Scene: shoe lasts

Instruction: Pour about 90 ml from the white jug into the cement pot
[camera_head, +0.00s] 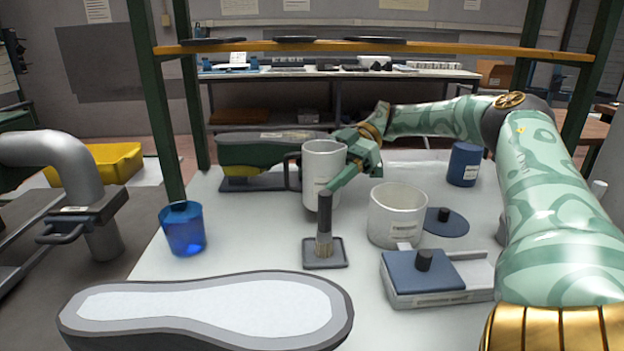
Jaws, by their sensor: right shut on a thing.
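The white jug (322,166) is a tall white cylinder in the middle of the view, roughly upright. My right gripper (343,160) reaches it from the right and is shut on it. I cannot tell whether the jug's base touches the table. The cement pot appears to be the wide, open white pot (382,214) with a small label, in front and to the right of the jug and apart from it. What is inside the jug and the pot is hidden. My left gripper is not in view.
A brush with a dark handle (325,214) stands on a small tray in front of the jug. A blue lid (446,224), blue-topped box (432,274), blue cup (183,230), dark blue canister (464,163) and large shoe sole (75,318) surround it. A shelf (350,48) crosses above.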

